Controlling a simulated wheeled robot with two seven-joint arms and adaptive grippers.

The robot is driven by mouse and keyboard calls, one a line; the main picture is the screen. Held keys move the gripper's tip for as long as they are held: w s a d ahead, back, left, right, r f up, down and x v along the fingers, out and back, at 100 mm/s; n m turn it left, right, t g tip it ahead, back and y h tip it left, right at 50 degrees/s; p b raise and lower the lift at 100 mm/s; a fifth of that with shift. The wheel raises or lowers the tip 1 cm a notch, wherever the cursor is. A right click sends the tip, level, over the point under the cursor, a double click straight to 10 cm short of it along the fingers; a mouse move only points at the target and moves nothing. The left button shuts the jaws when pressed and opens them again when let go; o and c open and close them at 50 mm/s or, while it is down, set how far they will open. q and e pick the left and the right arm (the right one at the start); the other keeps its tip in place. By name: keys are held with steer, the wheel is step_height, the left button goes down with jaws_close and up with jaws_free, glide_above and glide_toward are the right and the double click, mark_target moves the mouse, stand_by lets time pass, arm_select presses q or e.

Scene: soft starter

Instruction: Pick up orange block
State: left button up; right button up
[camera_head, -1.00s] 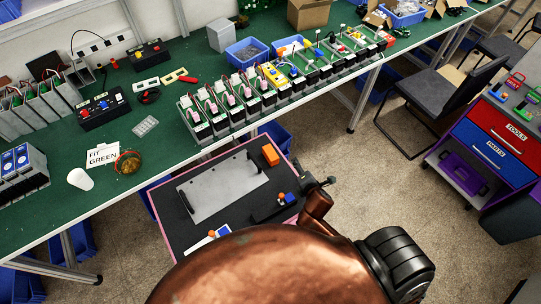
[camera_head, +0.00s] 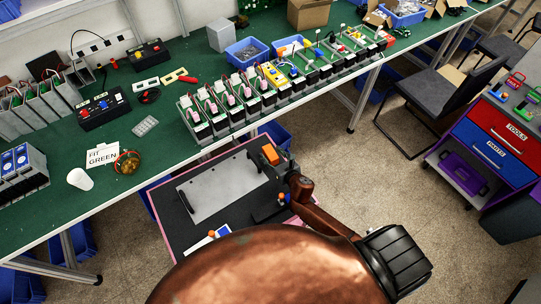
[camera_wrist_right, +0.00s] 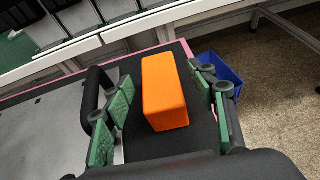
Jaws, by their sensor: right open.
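The orange block (camera_head: 270,154) sits on the black top of a pink-edged cart (camera_head: 173,253), near its far right corner. My right gripper (camera_head: 277,163) is at the block in the head view and partly covers it. In the right wrist view the orange block (camera_wrist_right: 164,92) stands between the two green-padded fingers of my right gripper (camera_wrist_right: 160,115). The fingers are apart, with a gap on each side of the block. My left gripper does not show.
A grey metal plate (camera_head: 212,188) lies on the cart beside the block. A long green workbench (camera_head: 60,205) with rows of devices (camera_head: 222,104) runs behind the cart. A blue bin (camera_wrist_right: 222,75) is beyond the cart's edge. Open floor (camera_head: 370,190) lies to the right.

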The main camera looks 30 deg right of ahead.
steer(key=shift+x, duration=0.85)
steer(key=shift+s, duration=0.1)
steer(key=shift+c, duration=0.3)
steer(key=c, duration=1.2)
steer(key=shift+c, duration=0.2)
